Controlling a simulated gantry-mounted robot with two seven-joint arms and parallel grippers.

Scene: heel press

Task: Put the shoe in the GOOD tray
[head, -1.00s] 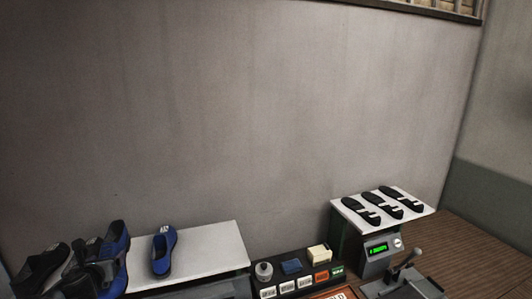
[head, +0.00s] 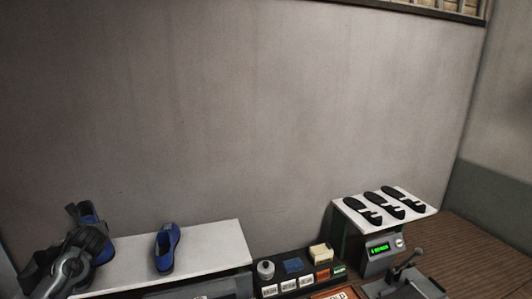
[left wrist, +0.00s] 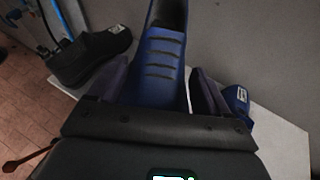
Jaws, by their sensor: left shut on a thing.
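My left gripper (head: 88,236) is over the left end of the white shelf (head: 218,242) in the head view. It is shut on a blue shoe (head: 102,254), which it partly covers. In the left wrist view the blue shoe (left wrist: 163,65) sits between the two dark fingers of the gripper (left wrist: 157,88), its slotted upper facing the camera. The shelf (left wrist: 275,140) shows beneath. I see no tray that I can read as GOOD; an orange sign (head: 335,294) at the bottom edge is cut off. My right gripper is out of view.
Another blue shoe (head: 167,247) stands on the shelf, right of the gripper. A black shoe (left wrist: 90,58) shows in the left wrist view. A dark caddy (head: 300,282), a machine with green display (head: 381,252) and a rack of black soles (head: 385,204) lie right.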

